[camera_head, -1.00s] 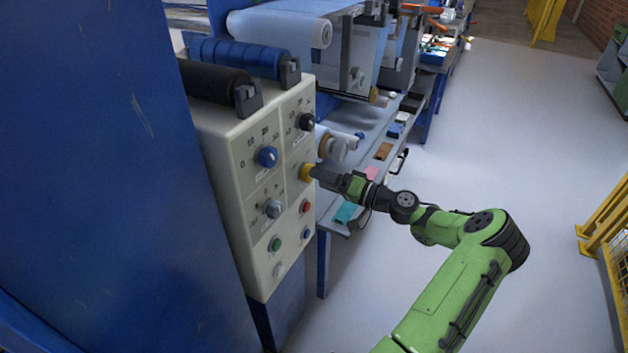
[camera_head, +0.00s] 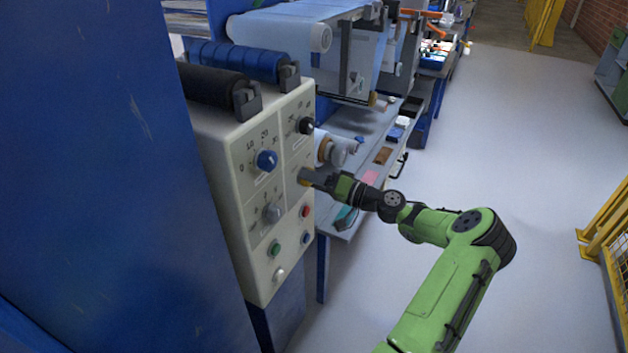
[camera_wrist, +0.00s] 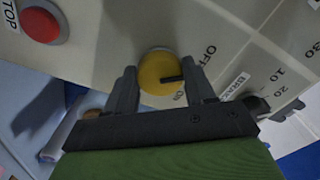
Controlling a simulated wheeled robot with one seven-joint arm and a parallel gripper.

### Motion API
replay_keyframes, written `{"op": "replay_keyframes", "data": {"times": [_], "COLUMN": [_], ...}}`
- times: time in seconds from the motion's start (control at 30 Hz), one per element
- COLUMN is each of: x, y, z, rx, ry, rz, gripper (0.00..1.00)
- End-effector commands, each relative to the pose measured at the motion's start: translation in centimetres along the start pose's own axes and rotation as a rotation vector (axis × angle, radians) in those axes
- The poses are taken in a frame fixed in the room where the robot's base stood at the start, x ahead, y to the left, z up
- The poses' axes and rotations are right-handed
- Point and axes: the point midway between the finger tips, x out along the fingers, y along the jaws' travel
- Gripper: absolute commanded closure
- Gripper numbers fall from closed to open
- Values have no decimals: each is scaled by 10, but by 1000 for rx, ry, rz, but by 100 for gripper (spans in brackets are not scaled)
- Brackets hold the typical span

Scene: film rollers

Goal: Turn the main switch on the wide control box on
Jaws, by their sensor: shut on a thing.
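The wide control box (camera_head: 240,213) is a cream panel at the left centre of the head view. Its main switch is a round yellow knob (camera_wrist: 154,68), shown at the middle of the wrist view. A black mark on the knob points right, between the printed OFF and ON labels. My gripper (camera_wrist: 161,80) is shut on this knob, with one finger on each side. In the head view my gripper (camera_head: 308,177) reaches the panel from the right and hides most of the knob.
A red STOP button (camera_wrist: 41,24) sits left of the knob in the wrist view. A blue dial (camera_head: 267,160) and a black dial (camera_head: 307,125) are on the panel. Rollers (camera_head: 235,60) lie above the box. A shelf table (camera_head: 345,225) stands behind it.

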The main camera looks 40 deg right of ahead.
Motion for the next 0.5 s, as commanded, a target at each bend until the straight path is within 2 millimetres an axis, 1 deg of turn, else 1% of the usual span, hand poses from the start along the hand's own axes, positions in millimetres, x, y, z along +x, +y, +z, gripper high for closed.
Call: {"op": "replay_keyframes", "data": {"times": [0.27, 0.5], "x": [0, 0], "y": [-2, -4], "z": [-1, -2], "rx": [93, 281], "ry": [-2, -2], "rz": [0, 2], "gripper": [77, 77]}}
